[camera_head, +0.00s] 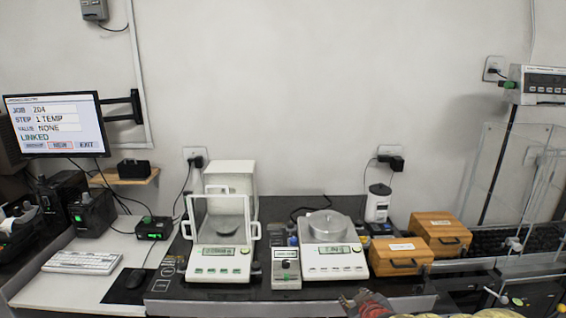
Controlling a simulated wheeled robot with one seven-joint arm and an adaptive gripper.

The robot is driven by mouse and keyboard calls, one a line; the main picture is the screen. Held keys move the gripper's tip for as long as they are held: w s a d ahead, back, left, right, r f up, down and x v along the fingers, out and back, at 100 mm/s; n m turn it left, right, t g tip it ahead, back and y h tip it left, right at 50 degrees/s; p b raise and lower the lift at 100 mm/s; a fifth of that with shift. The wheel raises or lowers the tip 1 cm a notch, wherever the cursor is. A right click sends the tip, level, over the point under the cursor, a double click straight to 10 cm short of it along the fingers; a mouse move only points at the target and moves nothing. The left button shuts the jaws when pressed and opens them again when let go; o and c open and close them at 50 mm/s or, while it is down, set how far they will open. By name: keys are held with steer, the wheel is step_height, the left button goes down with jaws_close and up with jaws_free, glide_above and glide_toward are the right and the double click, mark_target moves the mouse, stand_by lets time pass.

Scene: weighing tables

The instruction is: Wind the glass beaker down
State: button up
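I cannot make out a glass beaker in this view. Clear glass panels (486,165) stand at the far right, below a wall-mounted unit with a display (543,84); what is inside them is not clear. A dark grey and red part (366,303) shows at the bottom edge, with a yellow part to its right. It may be my gripper, but it is cut off by the frame and its fingers cannot be made out.
An analytical balance (221,262) with a glass shield and a top-pan balance (335,263) stand on the dark bench. A small box (286,274) sits between them. Wooden boxes (400,256) are to the right.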

steer(key=s+f+m+g, duration=0.35)
steer(key=s+g, duration=0.25)
steer(key=s, duration=0.7)
steer(key=s+r+m+p, duration=0.2)
steer(key=s+r+p, duration=0.3)
steer(key=s+r, duration=1.1)
step_height(320, 180, up, 3)
steer(key=shift+a+t, duration=0.3)
steer(key=shift+a, duration=0.1)
